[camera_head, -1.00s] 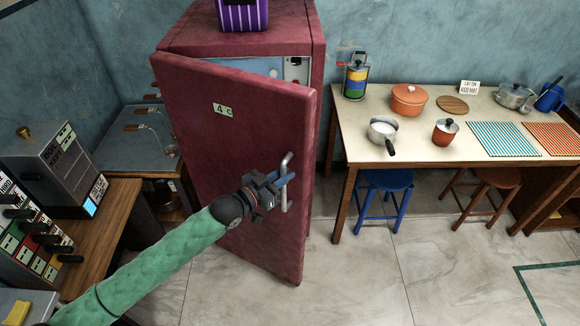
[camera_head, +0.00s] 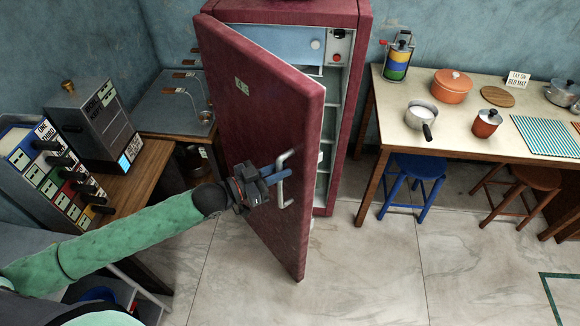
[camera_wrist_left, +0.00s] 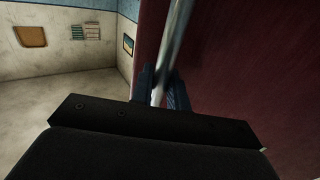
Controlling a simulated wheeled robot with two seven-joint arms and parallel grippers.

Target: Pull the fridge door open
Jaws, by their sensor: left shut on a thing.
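The fridge (camera_head: 357,100) is dark red and stands against the back wall. Its door (camera_head: 270,100) hangs partly open toward me, hinged at the left, and pale shelves show through the gap at its right. A metal bar handle (camera_head: 281,190) is on the door's front near its free edge. My left gripper (camera_head: 278,172) is shut on this handle. In the left wrist view the handle (camera_wrist_left: 173,45) runs up from between the blue fingers (camera_wrist_left: 161,88), beside the red door (camera_wrist_left: 240,70). My right gripper is not in view.
A table (camera_head: 390,125) with pots and mats stands right of the fridge, with a blue stool (camera_head: 412,170) under it. A counter (camera_head: 135,180) with grey machines is at the left, near my arm. The tiled floor (camera_head: 360,270) before the fridge is clear.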

